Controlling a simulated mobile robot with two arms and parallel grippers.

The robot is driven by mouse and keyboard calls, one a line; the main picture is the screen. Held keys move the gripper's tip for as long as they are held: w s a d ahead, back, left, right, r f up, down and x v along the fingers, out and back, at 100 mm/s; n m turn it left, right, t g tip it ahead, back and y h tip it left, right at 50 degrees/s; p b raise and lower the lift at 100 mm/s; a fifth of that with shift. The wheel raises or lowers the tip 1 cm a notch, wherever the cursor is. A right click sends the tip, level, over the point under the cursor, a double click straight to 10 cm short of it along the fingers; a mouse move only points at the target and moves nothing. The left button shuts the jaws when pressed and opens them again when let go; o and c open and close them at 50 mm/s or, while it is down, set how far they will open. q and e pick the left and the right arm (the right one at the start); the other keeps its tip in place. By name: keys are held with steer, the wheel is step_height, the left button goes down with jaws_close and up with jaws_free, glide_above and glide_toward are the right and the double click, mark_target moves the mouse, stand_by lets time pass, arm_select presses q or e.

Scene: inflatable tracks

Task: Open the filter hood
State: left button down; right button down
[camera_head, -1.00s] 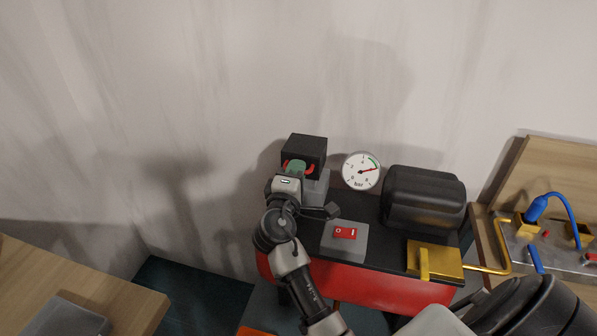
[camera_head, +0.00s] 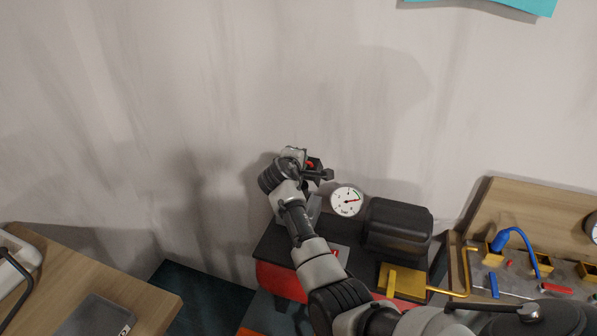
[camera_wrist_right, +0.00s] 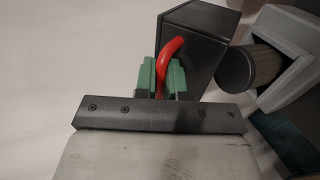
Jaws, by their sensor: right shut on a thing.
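The filter hood is a black box (camera_wrist_right: 205,42) with a red handle (camera_wrist_right: 168,60). In the right wrist view my right gripper's green fingers (camera_wrist_right: 162,76) are shut on the red handle. The hood is tilted away from a grey housing (camera_wrist_right: 292,45), and a dark round filter cylinder (camera_wrist_right: 250,66) shows between them. In the head view my right gripper (camera_head: 296,154) is at the back left of the compressor, and my arm hides most of the hood (camera_head: 316,164). My left gripper is in neither view.
The compressor carries a pressure gauge (camera_head: 346,202), a black motor cover (camera_head: 398,228) and a yellow valve part (camera_head: 402,282). A wooden bench (camera_head: 95,290) stands at left, and a board with blue hoses (camera_head: 510,240) stands at right. The wall is close behind.

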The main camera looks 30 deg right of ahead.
steer(key=shift+g+y, duration=0.7)
steer(key=w+d, duration=0.2)
steer(key=d, duration=0.1)
steer(key=w+d+r, duration=0.1)
steer(key=w+d, duration=0.1)
steer(key=shift+p, duration=0.3)
steer(key=shift+w+d+f+g+y, duration=0.2)
steer(key=shift+w+d+g+y, duration=0.2)
steer(key=shift+d+y, duration=0.1)
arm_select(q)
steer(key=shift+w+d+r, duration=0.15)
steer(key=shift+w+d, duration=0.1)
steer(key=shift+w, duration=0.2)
arm_select(e)
steer(key=shift+w+d+f, duration=0.3)
steer(key=shift+w+d, duration=0.15)
steer(key=shift+w, duration=0.05)
steer(key=c, duration=1.5)
jaws_free()
